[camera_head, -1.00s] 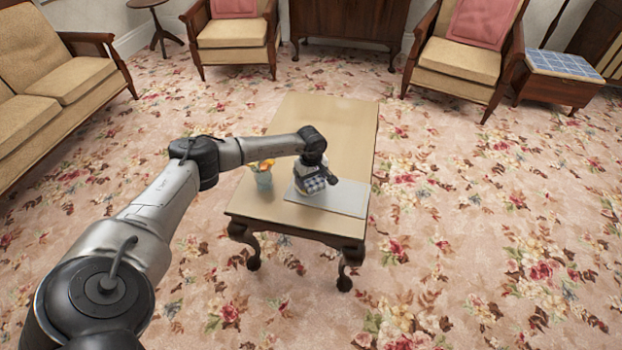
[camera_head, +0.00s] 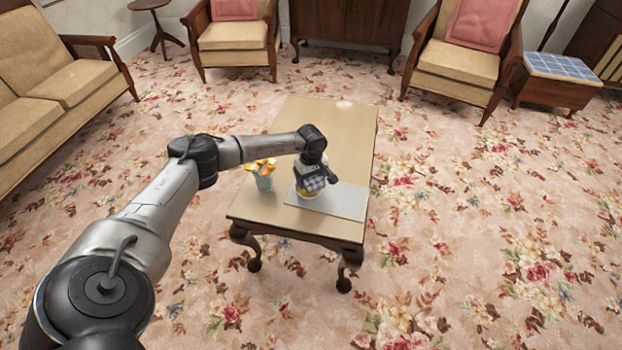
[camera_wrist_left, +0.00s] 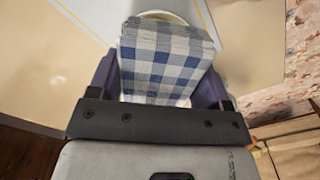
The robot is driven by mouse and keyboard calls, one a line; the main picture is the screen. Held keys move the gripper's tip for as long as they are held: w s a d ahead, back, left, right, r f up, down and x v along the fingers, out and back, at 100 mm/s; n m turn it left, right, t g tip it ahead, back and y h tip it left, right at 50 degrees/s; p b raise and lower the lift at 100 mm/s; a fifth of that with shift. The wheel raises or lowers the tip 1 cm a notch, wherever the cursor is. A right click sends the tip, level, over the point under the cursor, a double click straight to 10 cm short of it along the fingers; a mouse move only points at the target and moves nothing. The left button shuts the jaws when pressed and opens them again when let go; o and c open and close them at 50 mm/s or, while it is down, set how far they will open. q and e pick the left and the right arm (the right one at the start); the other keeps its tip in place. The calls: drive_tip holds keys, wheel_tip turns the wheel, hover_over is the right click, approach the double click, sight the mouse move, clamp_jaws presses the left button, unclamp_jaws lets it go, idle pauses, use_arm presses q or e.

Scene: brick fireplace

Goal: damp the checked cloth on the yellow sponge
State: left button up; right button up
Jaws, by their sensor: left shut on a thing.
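The blue and white checked cloth (camera_head: 314,184) is a folded pad held in my left gripper (camera_head: 317,174), above the mat on the low table. In the left wrist view the cloth (camera_wrist_left: 165,62) sits between the two fingers of the gripper (camera_wrist_left: 158,85), which are shut on it. A yellow thing (camera_head: 306,194), likely the yellow sponge, shows just under the cloth's left edge. In the wrist view a pale round rim (camera_wrist_left: 163,15) shows beyond the cloth. The cloth hides most of both, and I cannot tell whether cloth and sponge touch.
The grey mat (camera_head: 345,203) lies on the front of the wooden table (camera_head: 345,125). A glass of orange flowers (camera_head: 263,181) stands left of the mat, close under my left arm. The back of the table is mostly clear. Armchairs and a sofa stand farther off.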

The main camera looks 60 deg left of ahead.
use_arm(q)
drive_tip(key=shift+r+p, duration=1.4)
drive_tip(key=shift+r, duration=0.65)
